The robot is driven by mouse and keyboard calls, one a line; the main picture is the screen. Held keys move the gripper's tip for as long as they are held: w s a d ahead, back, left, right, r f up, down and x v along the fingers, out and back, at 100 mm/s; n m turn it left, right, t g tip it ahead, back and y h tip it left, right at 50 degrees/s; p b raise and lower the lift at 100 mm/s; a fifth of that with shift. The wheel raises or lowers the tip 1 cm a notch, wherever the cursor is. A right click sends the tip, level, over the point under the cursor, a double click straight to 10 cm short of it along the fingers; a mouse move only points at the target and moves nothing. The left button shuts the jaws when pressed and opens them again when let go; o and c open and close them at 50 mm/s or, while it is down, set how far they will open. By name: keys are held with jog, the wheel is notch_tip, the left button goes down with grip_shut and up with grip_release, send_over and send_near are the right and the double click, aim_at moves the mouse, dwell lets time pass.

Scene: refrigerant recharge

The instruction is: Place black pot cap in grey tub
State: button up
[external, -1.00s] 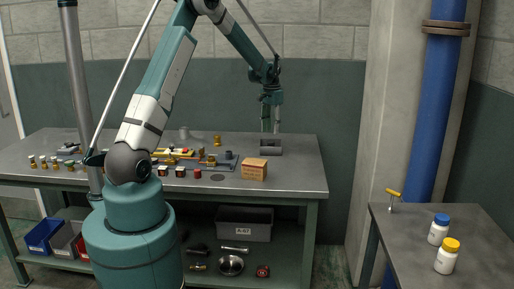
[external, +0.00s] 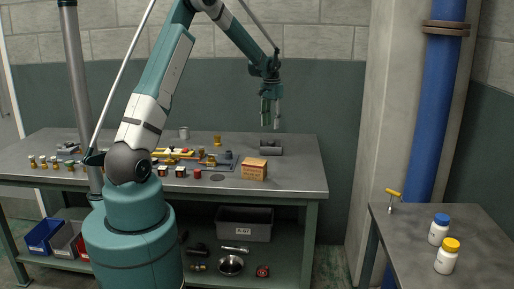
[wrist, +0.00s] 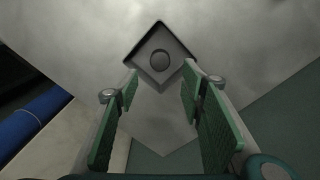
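The grey tub (external: 271,152) stands on the workbench near its back right edge. In the wrist view the tub (wrist: 181,70) is a square box seen from above. A dark round piece (wrist: 160,60), which looks like the black pot cap, lies inside it near the middle. My gripper (external: 270,126) hangs upright above the tub, clear of it. In the wrist view my gripper (wrist: 160,92) has its green-padded fingers wide apart with nothing between them. The tub's inside is hidden in the external view.
A cardboard box (external: 254,169) stands just in front of the tub. Valves, fittings and tools lie to the left on the workbench (external: 300,183). A side table (external: 490,252) with two white bottles is at the right. The bench right of the tub is clear.

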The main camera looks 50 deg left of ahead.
jog(key=s+d+r+t, duration=0.3)
jog(key=s+d+r, duration=1.5)
jog(key=d+r, duration=0.15)
jog(key=s+d+t, duration=0.1)
jog(key=s+d, duration=0.3)
jog(key=s, duration=0.4)
jog(key=s+d+f+t, duration=0.1)
jog(key=s+d, duration=0.3)
jog(key=s, duration=0.5)
jog(key=s+d+t, duration=0.2)
jog(key=s+d, duration=0.2)
jog(key=s, duration=0.5)
jog(key=shift+f, duration=0.2)
